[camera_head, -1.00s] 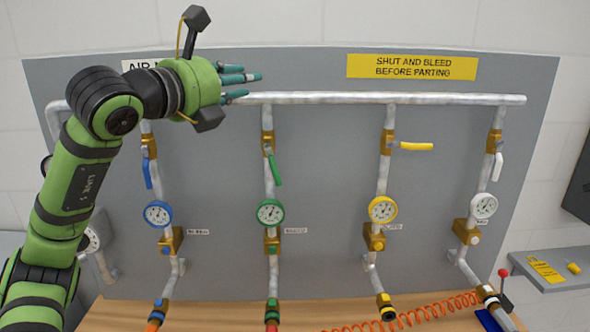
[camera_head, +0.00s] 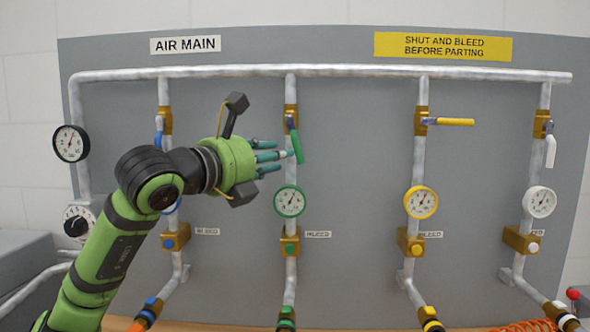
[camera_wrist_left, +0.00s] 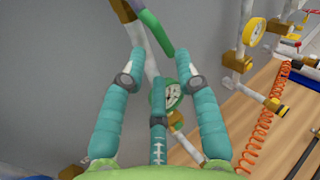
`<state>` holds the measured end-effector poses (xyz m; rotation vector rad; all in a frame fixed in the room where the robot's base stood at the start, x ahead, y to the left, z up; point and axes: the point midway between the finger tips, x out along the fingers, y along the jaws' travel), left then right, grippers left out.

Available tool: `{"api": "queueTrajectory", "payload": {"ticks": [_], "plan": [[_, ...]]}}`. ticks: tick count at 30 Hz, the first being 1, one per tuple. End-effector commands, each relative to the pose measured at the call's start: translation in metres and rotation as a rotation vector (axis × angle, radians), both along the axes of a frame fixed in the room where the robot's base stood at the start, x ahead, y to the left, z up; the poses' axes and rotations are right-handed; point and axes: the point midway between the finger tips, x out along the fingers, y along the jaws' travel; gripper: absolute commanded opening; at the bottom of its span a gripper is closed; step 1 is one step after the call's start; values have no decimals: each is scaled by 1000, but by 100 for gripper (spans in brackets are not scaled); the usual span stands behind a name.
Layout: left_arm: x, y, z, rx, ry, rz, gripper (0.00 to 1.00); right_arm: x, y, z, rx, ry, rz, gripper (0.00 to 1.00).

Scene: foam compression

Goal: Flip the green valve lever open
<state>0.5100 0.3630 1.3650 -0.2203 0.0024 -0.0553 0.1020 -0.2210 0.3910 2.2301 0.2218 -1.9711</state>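The green valve lever (camera_head: 297,146) hangs down, slightly tilted, from its brass valve (camera_head: 291,117) on the second pipe from the left of the row of drops. My left gripper (camera_head: 279,156) is just left of the lever, its fingers spread and pointing right at its lower half. One fingertip looks very near the lever; I cannot tell if it touches. In the left wrist view the green lever (camera_wrist_left: 157,32) lies beyond the open fingertips (camera_wrist_left: 160,52), with nothing held between them. My right gripper is not in view.
The green gauge (camera_head: 289,201) sits just below the fingers. A blue lever (camera_head: 159,139) is partly behind my left arm. A yellow lever (camera_head: 455,122) points sideways and a white lever (camera_head: 550,151) hangs down. The panel between the green and yellow pipes is clear.

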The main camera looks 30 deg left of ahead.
Motion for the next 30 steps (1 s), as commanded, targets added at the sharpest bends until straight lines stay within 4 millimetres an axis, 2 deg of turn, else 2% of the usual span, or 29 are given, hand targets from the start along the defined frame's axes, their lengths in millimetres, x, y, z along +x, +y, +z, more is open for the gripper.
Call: {"api": "queueTrajectory", "payload": {"ticks": [6,12,16,23,24,26,30], "plan": [[33,-2,5,-4,6,-3,32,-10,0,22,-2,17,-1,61],[58,-4,3,-3,5,-1,32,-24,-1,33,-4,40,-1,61],[65,-4,2,0,3,-1,32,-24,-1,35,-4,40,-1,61],[66,-4,0,0,3,-1,32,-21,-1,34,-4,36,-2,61],[66,-4,0,0,3,-1,24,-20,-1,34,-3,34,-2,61],[66,-4,1,0,3,-1,0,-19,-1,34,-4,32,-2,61],[66,-4,1,0,3,-1,0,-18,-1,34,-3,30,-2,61]]}}
